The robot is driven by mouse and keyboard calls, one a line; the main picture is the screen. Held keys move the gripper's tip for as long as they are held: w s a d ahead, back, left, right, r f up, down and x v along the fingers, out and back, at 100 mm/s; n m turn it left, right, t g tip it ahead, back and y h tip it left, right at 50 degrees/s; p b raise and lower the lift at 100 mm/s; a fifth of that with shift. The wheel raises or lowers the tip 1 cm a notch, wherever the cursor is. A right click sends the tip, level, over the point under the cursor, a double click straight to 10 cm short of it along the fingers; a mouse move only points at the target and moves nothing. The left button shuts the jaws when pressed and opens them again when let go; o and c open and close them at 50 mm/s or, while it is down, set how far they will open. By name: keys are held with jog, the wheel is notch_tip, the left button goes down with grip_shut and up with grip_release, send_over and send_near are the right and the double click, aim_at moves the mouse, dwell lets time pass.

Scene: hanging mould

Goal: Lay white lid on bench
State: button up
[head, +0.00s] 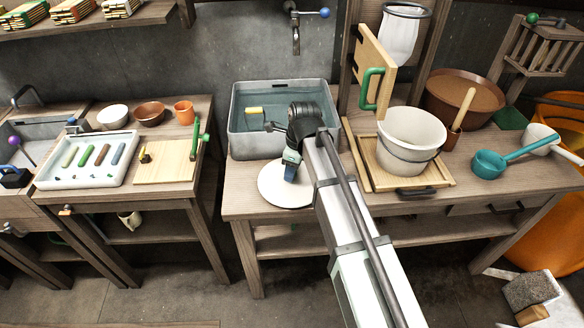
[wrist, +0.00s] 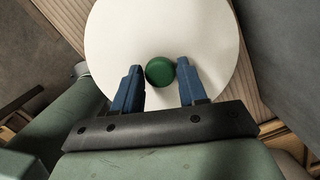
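The white lid (head: 272,186) is a round disc at the front left of the middle bench (head: 238,205), below the grey basin. It looks flat on or just over the bench top; I cannot tell if it touches everywhere. In the wrist view the lid (wrist: 215,35) fills the upper middle, with a round green knob (wrist: 160,71) at its centre. My gripper (wrist: 160,66) has its two blue fingers apart, one on each side of the knob, with thin gaps showing. In the head view my gripper (head: 291,170) is over the lid, and my arm hides its right part.
A grey basin of water (head: 240,135) stands just behind the lid. To the right are a wooden tray (head: 362,160), a white bucket (head: 410,135) and a teal ladle (head: 490,163). The bench's front edge is close to the lid.

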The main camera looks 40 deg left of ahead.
aim_at(298, 181)
jog(key=o, duration=0.3)
notch_tip(298, 181, up, 12)
jog(key=d, duration=0.1)
jog(key=shift+w+d, duration=0.3)
jog(key=shift+d, duration=0.05)
dwell(0.4)
